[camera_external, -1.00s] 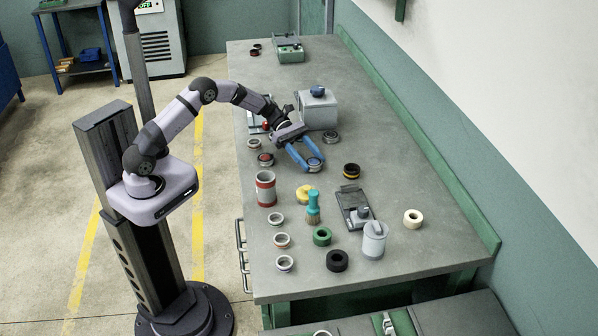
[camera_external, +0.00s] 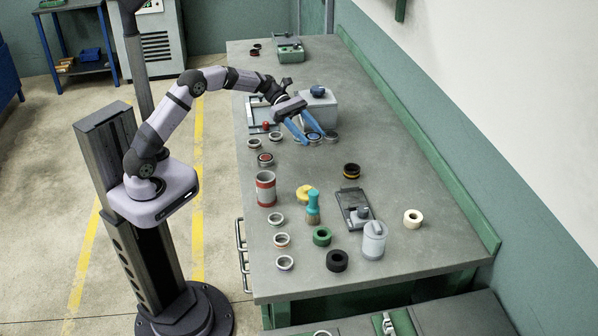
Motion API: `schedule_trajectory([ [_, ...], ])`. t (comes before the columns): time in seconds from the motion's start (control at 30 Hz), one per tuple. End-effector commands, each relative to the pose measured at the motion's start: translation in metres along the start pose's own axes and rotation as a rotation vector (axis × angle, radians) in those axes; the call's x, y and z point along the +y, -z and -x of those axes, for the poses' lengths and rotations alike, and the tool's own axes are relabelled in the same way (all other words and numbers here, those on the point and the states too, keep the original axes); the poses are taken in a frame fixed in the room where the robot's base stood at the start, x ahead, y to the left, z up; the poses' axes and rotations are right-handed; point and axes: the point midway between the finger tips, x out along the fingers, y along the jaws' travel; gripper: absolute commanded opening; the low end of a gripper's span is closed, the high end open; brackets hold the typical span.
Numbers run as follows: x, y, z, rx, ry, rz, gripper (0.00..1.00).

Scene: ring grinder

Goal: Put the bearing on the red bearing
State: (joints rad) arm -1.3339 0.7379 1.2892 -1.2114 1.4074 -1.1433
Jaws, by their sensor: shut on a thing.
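My gripper (camera_external: 308,135) has blue fingers and is shut on a grey metal bearing (camera_external: 314,139). The fingers partly hide this bearing. I cannot tell whether it is just above the table or touching it. Another grey bearing (camera_external: 331,136) is close on its right. A bearing with a red inner part (camera_external: 265,159) lies on the table to the lower left of my gripper, apart from it. A plain grey bearing (camera_external: 275,137) lies left of the fingers.
A grey box-shaped machine (camera_external: 318,106) stands just behind my gripper. The table's right side is mostly clear.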

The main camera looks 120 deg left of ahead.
Motion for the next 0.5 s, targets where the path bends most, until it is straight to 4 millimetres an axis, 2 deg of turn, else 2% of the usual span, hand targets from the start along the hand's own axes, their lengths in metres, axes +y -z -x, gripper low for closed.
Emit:
schedule_trajectory([
  [0.17,0.013,-0.012,0.038,-0.002,-0.056,0.018,0.18],
  [0.3,0.021,-0.025,0.081,-0.002,-0.117,0.043,0.18],
  [0.4,0.017,-0.029,0.117,-0.002,-0.174,0.069,0.18],
  [0.5,0.004,-0.022,0.140,-0.002,-0.211,0.089,0.18],
])
